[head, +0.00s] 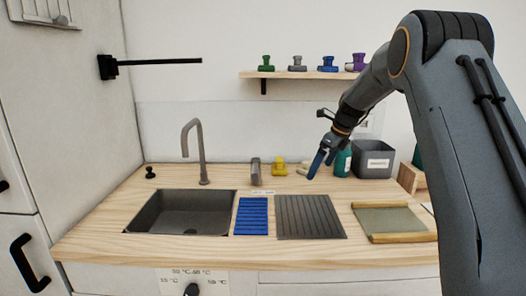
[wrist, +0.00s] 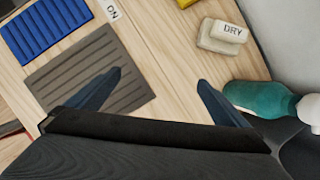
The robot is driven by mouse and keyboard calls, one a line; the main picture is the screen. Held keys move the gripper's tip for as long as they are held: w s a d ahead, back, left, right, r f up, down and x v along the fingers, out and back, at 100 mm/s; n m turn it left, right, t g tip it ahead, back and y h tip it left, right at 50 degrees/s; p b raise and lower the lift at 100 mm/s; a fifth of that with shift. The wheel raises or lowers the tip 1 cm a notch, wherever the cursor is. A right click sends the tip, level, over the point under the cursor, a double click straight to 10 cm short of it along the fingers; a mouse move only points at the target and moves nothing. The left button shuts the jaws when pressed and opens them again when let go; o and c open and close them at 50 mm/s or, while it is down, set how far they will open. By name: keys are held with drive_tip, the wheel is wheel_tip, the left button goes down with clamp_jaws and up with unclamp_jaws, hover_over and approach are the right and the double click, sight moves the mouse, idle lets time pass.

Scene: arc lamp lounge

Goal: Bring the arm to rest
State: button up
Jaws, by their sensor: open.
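My arm reaches in from the right side of the head view. My gripper (head: 318,167) hangs above the back of the wooden counter (head: 130,208), in front of a teal bottle (head: 342,162). In the wrist view my gripper (wrist: 155,82) shows two blue fingers spread wide apart.
A dark sink (head: 180,212) with a grey tap (head: 200,150), a blue mat (head: 252,216) and a ribbed grey mat (head: 308,217) lie left. A cream block marked DRY (wrist: 232,32) and a grey bin (head: 373,160) are near. A shelf (head: 300,74) hangs behind.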

drive_tip(key=s+f+n, duration=0.1)
drive_tip(key=s+n, duration=0.3)
drive_tip(key=s, duration=0.3)
drive_tip(key=s+f+n+g+h, duration=0.1)
drive_tip(key=s+n, duration=0.3)
drive_tip(key=s, duration=0.2)
drive_tip(key=s+a+f+n+h, duration=0.1)
drive_tip(key=s+n, duration=0.3)
drive_tip(key=s, duration=0.3)
drive_tip(key=shift+s+f+g, duration=0.15)
drive_tip(key=shift+s+g, duration=0.15)
drive_tip(key=shift+s, duration=0.05)
drive_tip(key=s+f+n, duration=0.2)
drive_tip(key=s+n, duration=0.5)
drive_tip(key=s, duration=0.5)
drive_tip(key=s+f+n+g+h, duration=0.1)
drive_tip(key=s+f+n, duration=0.2)
drive_tip(key=s+n, duration=0.4)
drive_tip(key=s, duration=0.5)
drive_tip(key=shift+s+a, duration=0.3)
drive_tip(key=shift+s, duration=0.05)
